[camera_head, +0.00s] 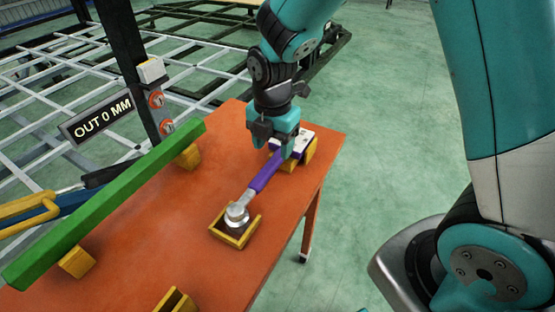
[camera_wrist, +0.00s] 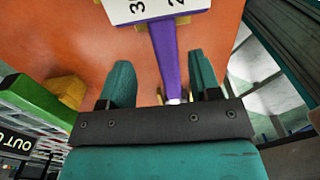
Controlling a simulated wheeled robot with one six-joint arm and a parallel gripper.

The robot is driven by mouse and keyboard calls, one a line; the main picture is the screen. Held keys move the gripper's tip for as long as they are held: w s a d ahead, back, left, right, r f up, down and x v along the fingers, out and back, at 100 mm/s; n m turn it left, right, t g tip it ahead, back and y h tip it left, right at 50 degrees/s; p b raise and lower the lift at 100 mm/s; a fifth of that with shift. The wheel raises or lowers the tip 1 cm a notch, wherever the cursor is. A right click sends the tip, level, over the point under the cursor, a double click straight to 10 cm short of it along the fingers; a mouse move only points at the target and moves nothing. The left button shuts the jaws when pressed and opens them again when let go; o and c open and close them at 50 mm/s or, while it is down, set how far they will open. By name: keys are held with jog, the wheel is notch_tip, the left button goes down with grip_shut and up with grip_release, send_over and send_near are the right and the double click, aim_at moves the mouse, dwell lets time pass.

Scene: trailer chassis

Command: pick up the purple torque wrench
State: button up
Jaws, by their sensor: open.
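The purple torque wrench (camera_head: 265,173) lies along the orange table, its silver head in a small yellow cradle (camera_head: 246,238) and its purple handle running back under my gripper (camera_head: 287,148). The handle's far end is partly hidden by the fingers. In the wrist view the purple handle of the wrench (camera_wrist: 171,60) passes between the two teal fingers of my gripper (camera_wrist: 160,62). The gripper is open, with a gap beside the handle. I cannot tell whether a finger touches it.
A white marked plate (camera_head: 302,139) on a yellow block (camera_head: 309,155) stands by the handle end. A green bar (camera_head: 110,205) on yellow blocks lies along the table's left side. An "OUT 0 MM" sign (camera_head: 98,117) stands behind it. The orange table (camera_head: 170,240) has clear surface between.

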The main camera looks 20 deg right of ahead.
aim_at(275, 159)
jog(key=f, duration=0.5)
jog(key=shift+s, duration=0.4)
jog(key=c, duration=1)
jog(key=shift+r, duration=0.1)
grip_shut()
jog(key=shift+r, duration=0.1)
